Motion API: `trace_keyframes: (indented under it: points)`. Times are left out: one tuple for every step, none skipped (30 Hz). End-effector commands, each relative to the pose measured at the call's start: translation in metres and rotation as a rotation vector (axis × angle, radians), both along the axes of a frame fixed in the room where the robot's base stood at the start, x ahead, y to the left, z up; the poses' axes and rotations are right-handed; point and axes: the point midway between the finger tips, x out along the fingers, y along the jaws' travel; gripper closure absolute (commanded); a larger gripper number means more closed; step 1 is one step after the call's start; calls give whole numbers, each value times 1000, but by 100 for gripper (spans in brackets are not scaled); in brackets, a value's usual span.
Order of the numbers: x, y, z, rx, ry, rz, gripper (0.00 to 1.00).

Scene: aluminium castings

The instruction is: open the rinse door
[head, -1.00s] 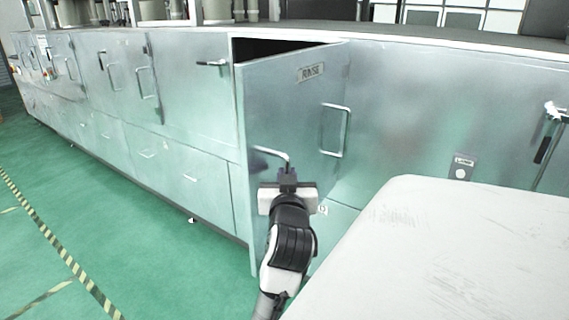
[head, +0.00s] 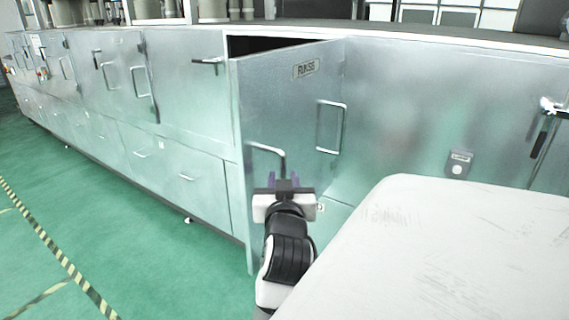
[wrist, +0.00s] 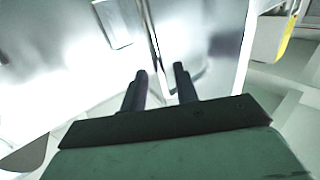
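The rinse door (head: 275,110) is a grey metal panel with a RINSE label (head: 305,69). It stands swung out from the cabinet front, with a dark gap (head: 262,44) showing behind its top edge. A bent bar handle (head: 268,149) is on its lower part, and a D-shaped pull (head: 331,127) shows farther right. My gripper (head: 284,183) is just below the bent handle, close to the door. In the wrist view my gripper (wrist: 160,75) has its two dark fingers apart, with nothing clearly held between them. Whether a finger touches the handle cannot be told.
A white worn-topped surface (head: 450,250) fills the lower right, close beside my arm. The cabinet row (head: 110,110) with more doors and drawers runs to the left. Green floor (head: 130,240) is free at the left, with a striped tape line (head: 62,258).

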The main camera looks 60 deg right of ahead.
Motion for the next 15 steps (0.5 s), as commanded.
trace_keyframes:
  points:
    - [-8, 11, -2, -5, -2, -2, 70]
    - [-12, 17, -3, -5, -2, -2, 70]
    - [-18, 25, -3, -5, -2, -2, 70]
    - [-22, 31, -2, -5, -3, -2, 70]
    - [-27, 38, -2, -5, -3, -2, 70]
    - [-32, 46, -3, -5, -2, -2, 70]
    - [-31, 45, -5, -5, -6, -1, 70]
    - [-32, 46, -6, -5, -6, -1, 70]
    - [-33, 48, -6, -5, -6, -1, 70]
    - [-35, 50, -5, -5, -6, -1, 70]
    - [-36, 52, -5, -5, -6, -1, 70]
    - [-38, 55, -5, -5, -6, -1, 70]
    - [-39, 57, -5, -5, -6, -1, 70]
    - [-41, 59, -5, -6, -7, -1, 70]
    - [-43, 61, -6, -5, -6, -2, 70]
